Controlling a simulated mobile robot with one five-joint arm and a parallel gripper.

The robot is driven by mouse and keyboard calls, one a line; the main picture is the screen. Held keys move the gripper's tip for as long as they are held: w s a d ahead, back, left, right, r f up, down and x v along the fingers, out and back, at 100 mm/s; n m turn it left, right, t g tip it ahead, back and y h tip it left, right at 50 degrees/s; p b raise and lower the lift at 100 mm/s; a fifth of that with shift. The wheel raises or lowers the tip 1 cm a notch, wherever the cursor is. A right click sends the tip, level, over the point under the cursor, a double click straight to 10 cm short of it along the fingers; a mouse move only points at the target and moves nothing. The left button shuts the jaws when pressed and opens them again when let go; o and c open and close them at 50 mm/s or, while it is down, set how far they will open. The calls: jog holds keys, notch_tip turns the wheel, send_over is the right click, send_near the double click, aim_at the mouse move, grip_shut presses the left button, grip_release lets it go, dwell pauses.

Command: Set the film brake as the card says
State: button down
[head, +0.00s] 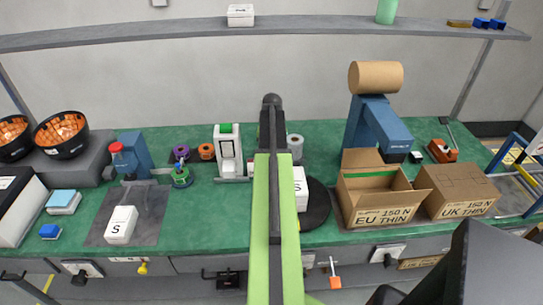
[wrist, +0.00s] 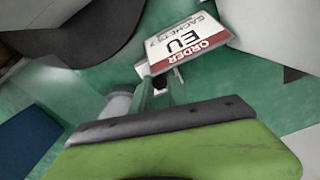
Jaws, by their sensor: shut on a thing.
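The card (wrist: 188,45) shows in the wrist view, upside down, with a red band. It reads "ORDER", "EU" and "SACHETS", with a last mark I cannot read surely. My gripper (wrist: 160,88) is just below it in the wrist view, shut on a small dark knob (wrist: 159,81). I cannot tell for sure that this knob belongs to the film brake, and no brake setting is readable. In the head view my green arm covers the gripper, the knob and the card.
An open carton (head: 380,207) marked "EU THIN 150 N" stands right of my arm, beside a carton (head: 457,191) marked "UK THIN 150 N". A blue machine (head: 375,125) carries a brown roll (head: 376,77). White boxes marked "S" stand on the green bench (head: 225,230).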

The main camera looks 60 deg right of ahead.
jog(key=shift+m, duration=1)
jog(key=c, duration=1.3)
grip_release()
notch_tip(320, 180, up, 18)
jog(key=p, duration=1.7)
jog(key=shift+s+f, duration=0.1)
jog(key=shift+f, duration=0.15)
